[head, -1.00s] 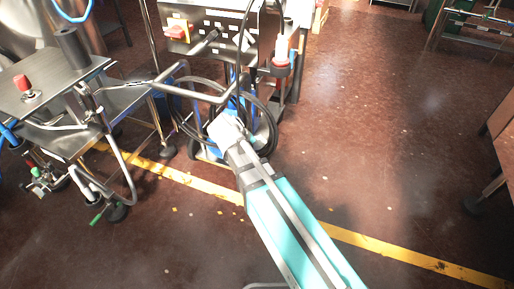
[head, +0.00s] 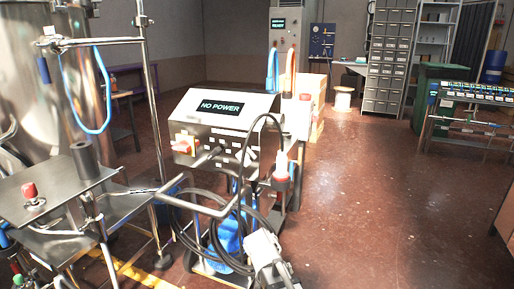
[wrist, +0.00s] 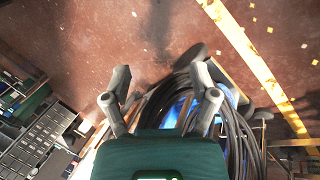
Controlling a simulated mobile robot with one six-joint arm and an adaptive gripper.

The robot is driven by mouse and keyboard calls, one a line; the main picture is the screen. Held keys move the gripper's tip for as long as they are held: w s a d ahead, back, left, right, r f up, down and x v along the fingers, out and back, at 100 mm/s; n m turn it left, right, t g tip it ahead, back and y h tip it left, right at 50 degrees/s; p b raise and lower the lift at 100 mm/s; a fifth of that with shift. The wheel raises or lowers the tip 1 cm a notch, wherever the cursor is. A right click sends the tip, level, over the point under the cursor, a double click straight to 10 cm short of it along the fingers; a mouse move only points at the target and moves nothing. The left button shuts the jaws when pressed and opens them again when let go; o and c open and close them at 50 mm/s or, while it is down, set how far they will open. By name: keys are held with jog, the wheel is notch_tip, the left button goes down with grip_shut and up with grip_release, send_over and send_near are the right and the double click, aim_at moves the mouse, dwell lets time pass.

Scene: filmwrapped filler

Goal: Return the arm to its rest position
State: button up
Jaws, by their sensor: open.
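My gripper (wrist: 162,88) shows in the wrist view with its two fingers spread apart and nothing between them. Beyond it lie the red-brown floor and coiled black cables (wrist: 240,135), with the cables partly behind the right finger. In the head view the end of my arm (head: 268,258) shows at the bottom, in front of the black cable coil by the control cabinet (head: 222,125). The fingertips are not clear there, and I cannot tell whether the arm touches the cables.
The cabinet's screen reads "NO POWER". A metal table (head: 60,185) with a red knob (head: 30,190) stands at left, beside a steel tank (head: 40,95). Shelves (head: 392,60) and a green bin (head: 432,90) stand at the back. The floor (head: 370,200) at right is open.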

jog(key=s+d+f+m+g+y, duration=0.2)
jog(key=s+d+m+y, duration=0.3)
jog(key=d, duration=0.4)
notch_tip(320, 180, up, 36)
jog(key=s+n+p, duration=0.1)
jog(key=p, duration=3.4)
jog(key=shift+d+f+h, duration=0.25)
jog(key=shift+h, duration=0.05)
jog(key=shift+c, duration=1.3)
